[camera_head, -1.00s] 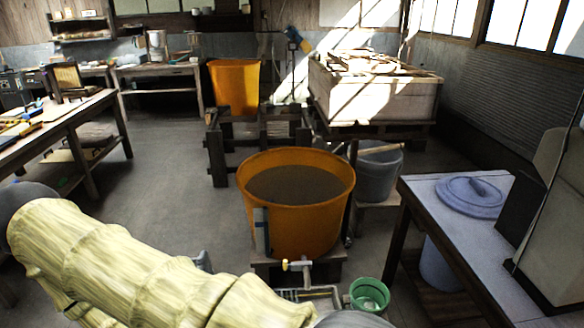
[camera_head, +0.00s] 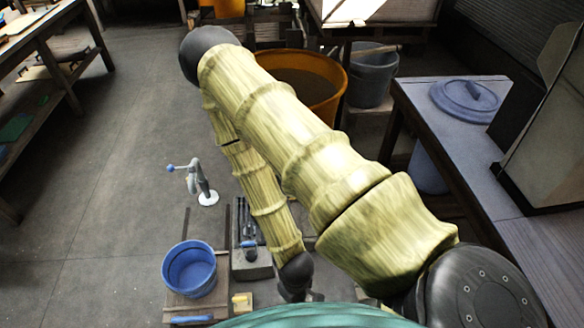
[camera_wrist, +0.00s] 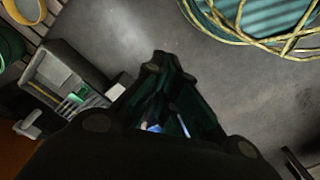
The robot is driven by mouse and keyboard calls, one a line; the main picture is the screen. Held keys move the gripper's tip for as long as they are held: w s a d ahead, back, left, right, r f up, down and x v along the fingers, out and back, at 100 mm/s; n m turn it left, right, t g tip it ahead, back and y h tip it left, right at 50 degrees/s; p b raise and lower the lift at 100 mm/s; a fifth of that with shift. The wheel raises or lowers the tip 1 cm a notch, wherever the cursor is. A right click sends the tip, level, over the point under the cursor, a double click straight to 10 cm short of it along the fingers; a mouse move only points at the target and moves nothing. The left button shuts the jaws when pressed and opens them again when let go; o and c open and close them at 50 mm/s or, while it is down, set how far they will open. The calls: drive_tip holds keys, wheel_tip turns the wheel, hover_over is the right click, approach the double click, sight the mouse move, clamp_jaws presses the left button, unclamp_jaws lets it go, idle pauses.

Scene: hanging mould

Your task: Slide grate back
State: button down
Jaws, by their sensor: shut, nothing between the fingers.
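A grey box with pale parallel bars, which looks like the grate (camera_wrist: 62,84), shows at the left of the wrist view. Something small and green shows between or beside the bars. A dark slotted piece (camera_head: 245,222) on the floor in the head view may be the same grate; I cannot tell. My gripper (camera_wrist: 168,62) is shut and empty in the wrist view, its dark fingers to the right of the barred box and apart from it in the picture. In the head view my gripper is largely hidden below my forearm. Whether the grate is shifted is not clear.
A blue bucket (camera_head: 190,268) stands on a wooden board at the lower left. A grey stand with a blue knob (camera_head: 200,182) is behind it. My arm partly covers the orange tub (camera_head: 312,72). A table (camera_head: 440,130) stands at the right. Open floor (camera_head: 110,190) lies left.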

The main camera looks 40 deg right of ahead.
drive_tip(key=w+d+f+n+b, duration=0.2)
drive_tip(key=w+f+n+b, duration=0.3)
drive_tip(key=w+f+b, duration=0.6)
drive_tip(key=w+d+f+n+h+b, duration=0.2)
drive_tip(key=w+d+f+n+b, duration=0.15)
drive_tip(key=w+b, duration=0.4)
drive_tip(key=w+d+f+n+h+b, duration=0.1)
drive_tip(key=w+d+f+n+b, duration=0.25)
drive_tip(key=w+b, duration=0.4)
drive_tip(key=w+d+f+n+h+b, duration=0.25)
drive_tip(key=w+n+b, duration=0.25)
drive_tip(key=w, duration=0.5)
drive_tip(key=shift+m+y, duration=0.3)
drive_tip(key=shift+y, duration=0.15)
drive_tip(key=b+x, duration=0.1)
drive_tip(key=x, duration=0.3)
drive_tip(key=d+b+x, duration=0.1)
drive_tip(key=b+x, duration=0.1)
drive_tip(key=x, duration=0.2)
drive_tip(key=b+x, duration=0.2)
drive_tip(key=x, duration=0.2)
drive_tip(key=shift+d+r, duration=0.4)
drive_tip(key=shift+s+d+r+b, duration=0.1)
drive_tip(key=shift+d+r+b, duration=0.15)
drive_tip(key=shift+d, duration=0.35)
